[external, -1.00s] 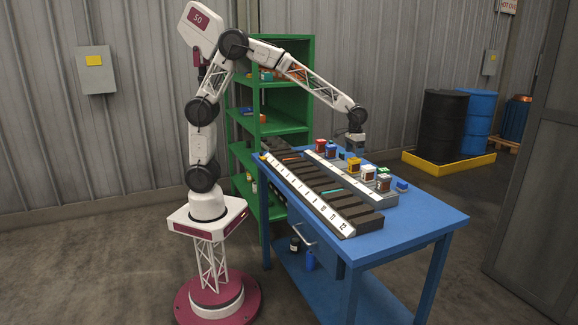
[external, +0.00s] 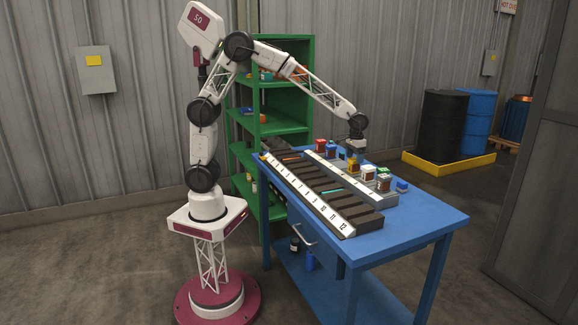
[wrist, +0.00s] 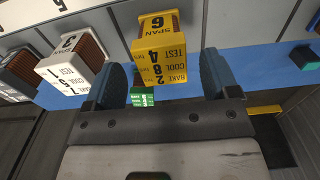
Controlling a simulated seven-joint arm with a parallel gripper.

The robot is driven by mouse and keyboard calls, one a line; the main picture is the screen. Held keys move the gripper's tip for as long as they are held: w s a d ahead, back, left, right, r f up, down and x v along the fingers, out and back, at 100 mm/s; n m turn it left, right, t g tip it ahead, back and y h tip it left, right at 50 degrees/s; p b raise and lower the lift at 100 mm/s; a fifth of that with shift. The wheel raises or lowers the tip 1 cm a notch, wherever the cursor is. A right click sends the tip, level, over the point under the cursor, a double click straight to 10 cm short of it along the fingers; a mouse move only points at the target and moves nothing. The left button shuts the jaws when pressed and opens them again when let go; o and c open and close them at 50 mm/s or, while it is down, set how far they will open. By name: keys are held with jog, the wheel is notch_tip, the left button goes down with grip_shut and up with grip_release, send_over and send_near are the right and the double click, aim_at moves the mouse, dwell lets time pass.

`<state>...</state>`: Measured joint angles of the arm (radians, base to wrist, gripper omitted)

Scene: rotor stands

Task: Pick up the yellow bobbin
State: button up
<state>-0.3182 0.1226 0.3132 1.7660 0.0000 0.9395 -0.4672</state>
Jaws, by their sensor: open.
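The yellow bobbin (wrist: 160,62) is a yellow block with black lettering and a dark reddish winding behind. In the wrist view it lies centred between the two blue-grey fingers of my gripper (wrist: 164,72), with a gap on each side. In the external view the yellow bobbin (external: 352,164) shows small in the row on the rack, just below my gripper (external: 355,150). My gripper is open, points down and holds nothing. How deep the fingers reach beside the bobbin cannot be told.
A white-faced bobbin (wrist: 72,62) stands close to the left finger in the wrist view. Red (external: 321,145), white (external: 368,172) and blue (external: 402,185) pieces stand along the rack on the blue table (external: 410,222). A long numbered stand (external: 310,203) lies nearer the front.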

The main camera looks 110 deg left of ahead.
aim_at(354, 165)
jog(key=shift+a+f, duration=0.1)
jog(key=shift+f, duration=2.5)
jog(key=shift+c, duration=0.2)
jog(key=c, duration=1.1)
jog(key=shift+r, duration=0.15)
